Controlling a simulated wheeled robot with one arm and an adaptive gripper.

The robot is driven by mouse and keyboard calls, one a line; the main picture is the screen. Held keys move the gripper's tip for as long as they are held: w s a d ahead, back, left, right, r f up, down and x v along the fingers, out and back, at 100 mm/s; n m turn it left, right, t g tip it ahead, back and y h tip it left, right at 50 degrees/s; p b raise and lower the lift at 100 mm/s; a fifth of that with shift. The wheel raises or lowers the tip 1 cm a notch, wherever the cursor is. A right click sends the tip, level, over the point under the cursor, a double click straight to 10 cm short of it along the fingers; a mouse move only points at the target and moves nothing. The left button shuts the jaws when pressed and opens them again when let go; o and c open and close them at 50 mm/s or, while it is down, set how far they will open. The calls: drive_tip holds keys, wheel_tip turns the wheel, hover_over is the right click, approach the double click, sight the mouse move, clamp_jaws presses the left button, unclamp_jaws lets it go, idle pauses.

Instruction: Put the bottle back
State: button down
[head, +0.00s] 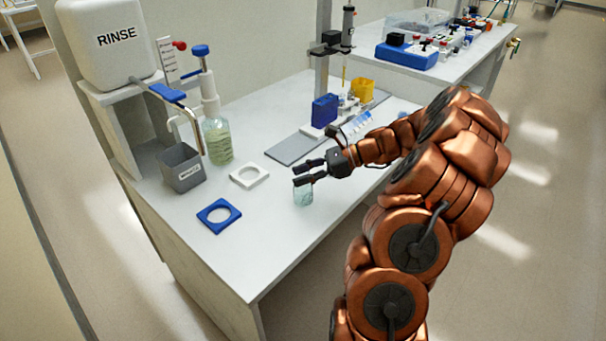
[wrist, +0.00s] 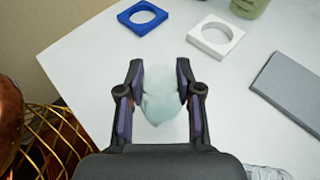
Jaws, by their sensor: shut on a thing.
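A small clear, pale blue-green bottle (head: 303,195) is between the fingers of my gripper (head: 309,172) near the front edge of the white bench. In the wrist view, the bottle (wrist: 161,95) fills the gap between the two fingertips of my gripper (wrist: 160,78), which is shut on it. In the head view the fingers hide its top; I cannot tell whether its base touches the bench. A blue square holder with a round hole (head: 219,215) and a white one (head: 249,176) lie empty on the bench, left of the bottle. They also show beyond the fingers in the wrist view.
A grey bin (head: 182,168), a pump bottle of greenish liquid (head: 218,142) and a RINSE tank (head: 108,43) stand at the left. A flat grey plate (head: 293,150) and a stand with a blue box (head: 325,110) are behind. Bench between bottle and holders is clear.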

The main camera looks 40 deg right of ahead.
drive_tip(key=shift+f, duration=0.1)
drive_tip(key=c, duration=0.8)
unclamp_jaws()
drive_tip(key=shift+o, duration=0.2)
drive_tip(key=v, duration=1.2)
